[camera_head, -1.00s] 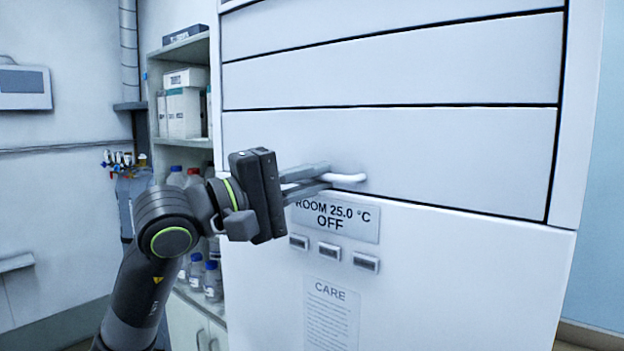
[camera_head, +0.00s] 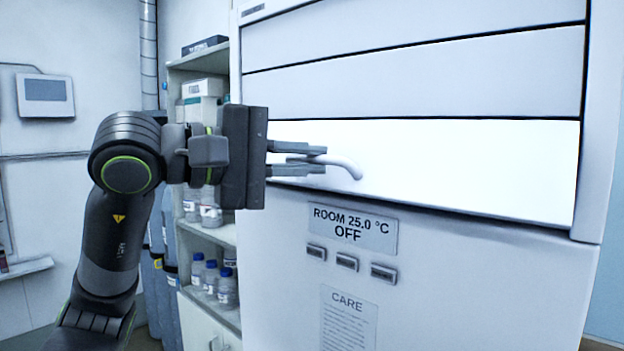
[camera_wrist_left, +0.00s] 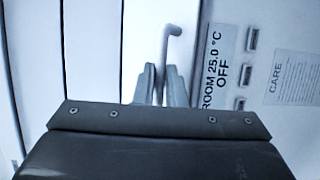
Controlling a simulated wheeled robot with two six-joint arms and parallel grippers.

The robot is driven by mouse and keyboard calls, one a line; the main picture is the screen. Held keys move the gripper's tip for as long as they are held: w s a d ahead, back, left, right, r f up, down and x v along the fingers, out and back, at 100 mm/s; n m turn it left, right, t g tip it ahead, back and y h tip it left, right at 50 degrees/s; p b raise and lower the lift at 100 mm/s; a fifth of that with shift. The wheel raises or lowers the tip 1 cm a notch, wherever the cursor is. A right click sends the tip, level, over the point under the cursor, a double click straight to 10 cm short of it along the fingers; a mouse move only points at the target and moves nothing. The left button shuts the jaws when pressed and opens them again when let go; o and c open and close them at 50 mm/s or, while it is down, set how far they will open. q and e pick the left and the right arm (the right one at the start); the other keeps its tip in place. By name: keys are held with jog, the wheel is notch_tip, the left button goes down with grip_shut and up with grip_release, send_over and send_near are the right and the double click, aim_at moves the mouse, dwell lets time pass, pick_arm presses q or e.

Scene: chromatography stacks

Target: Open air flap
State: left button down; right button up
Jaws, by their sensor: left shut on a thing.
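The air flap (camera_head: 460,165) is the lowest white panel in the upper part of the tall white cabinet. It looks brighter than the panels above, and its lower edge appears to stand out slightly from the cabinet face. A white bent handle (camera_head: 348,166) is fixed near its lower left. My left gripper (camera_head: 320,160) comes in from the left and is shut on the handle's left end. In the left wrist view, my left gripper's fingers (camera_wrist_left: 163,85) lie on either side of the handle's lower end, and the handle (camera_wrist_left: 172,38) extends upward beyond them. My right gripper is not in view.
Below the flap are a sign reading ROOM 25.0 °C OFF (camera_head: 353,229), three small buttons (camera_head: 347,262) and a CARE notice (camera_head: 348,318). Shelves with bottles (camera_head: 210,280) stand close on the left, behind my arm. A wall unit (camera_head: 46,96) hangs at far left.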

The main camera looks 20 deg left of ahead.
pick_arm(q)
jog(key=shift+s+a+r, duration=0.1)
jog(key=shift+s+r, duration=0.1)
jog(key=shift+r, duration=0.55)
jog(key=shift+s+a+r, duration=0.1)
jog(key=shift+s+r, duration=0.05)
jog(key=shift+r, duration=0.55)
jog(key=c, duration=1.8)
grip_release()
jog(key=o, duration=0.3)
jog(key=shift+w+d+f, duration=0.1)
jog(key=shift+w+d, duration=0.05)
jog(key=shift+w, duration=0.15)
jog(key=shift+s, duration=0.15)
